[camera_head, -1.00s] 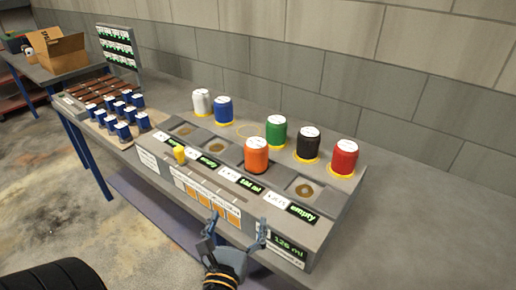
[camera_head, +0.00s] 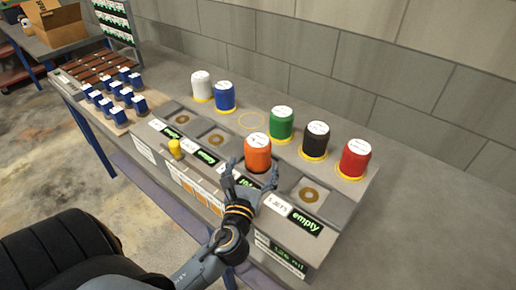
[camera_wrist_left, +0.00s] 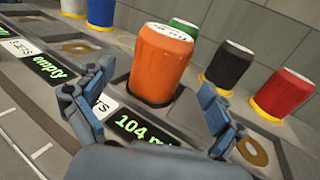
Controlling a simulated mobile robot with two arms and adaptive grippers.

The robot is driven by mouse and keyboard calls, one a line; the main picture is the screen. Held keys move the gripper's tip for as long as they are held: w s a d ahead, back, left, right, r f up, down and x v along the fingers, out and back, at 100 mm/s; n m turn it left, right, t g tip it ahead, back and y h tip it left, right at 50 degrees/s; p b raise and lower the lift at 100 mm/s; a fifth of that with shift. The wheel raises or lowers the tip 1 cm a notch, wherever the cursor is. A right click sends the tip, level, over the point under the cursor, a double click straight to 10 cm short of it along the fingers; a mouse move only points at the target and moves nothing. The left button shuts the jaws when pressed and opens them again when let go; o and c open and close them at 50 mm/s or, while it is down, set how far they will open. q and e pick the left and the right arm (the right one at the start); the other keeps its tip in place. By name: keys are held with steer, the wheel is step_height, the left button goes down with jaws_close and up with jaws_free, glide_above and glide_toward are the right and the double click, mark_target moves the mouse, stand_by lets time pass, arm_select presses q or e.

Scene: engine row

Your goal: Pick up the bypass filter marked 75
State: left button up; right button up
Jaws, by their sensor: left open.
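Several capped filters stand on the bench: white (camera_head: 201,87), blue (camera_head: 225,97), green (camera_head: 280,124), black (camera_head: 315,140) and red (camera_head: 353,159). An orange filter (camera_head: 257,154) sits in a slot of the grey station. Their white tops carry markings too small to read, so I cannot tell which is marked 75. My left gripper (camera_head: 247,178) is open in front of the orange filter. In the left wrist view the orange filter (camera_wrist_left: 160,65) stands upright between and beyond the spread fingers, with no visible grip. My right gripper is not in view.
The station has other slots with ring marks, one (camera_head: 310,195) right of the orange filter beside a display reading "empty" (camera_head: 307,223). A yellow knob (camera_head: 175,147) stands at the front. Small blue items (camera_head: 115,95) fill the left side. An empty yellow ring (camera_head: 251,121) lies behind.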

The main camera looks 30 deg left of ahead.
arm_select(q)
steer(key=shift+w+a, duration=0.15)
steer(key=shift+w, duration=0.2)
steer(key=shift+w+a+r+p, duration=0.2)
steer(key=shift+w+p, duration=0.1)
steer(key=shift+w, duration=0.15)
steer(key=shift+w+a+r+p, duration=0.1)
steer(key=shift+w+a+p, duration=0.1)
steer(key=shift+w+p, duration=0.15)
steer(key=x, duration=0.3)
steer(key=shift+w+f+p, duration=0.1)
steer(key=shift+f+p, duration=0.1)
steer(key=shift+p, duration=0.15)
steer(key=shift+w+f, duration=0.1)
steer(key=c, duration=1.4)
steer(key=shift+c, duration=1.4)
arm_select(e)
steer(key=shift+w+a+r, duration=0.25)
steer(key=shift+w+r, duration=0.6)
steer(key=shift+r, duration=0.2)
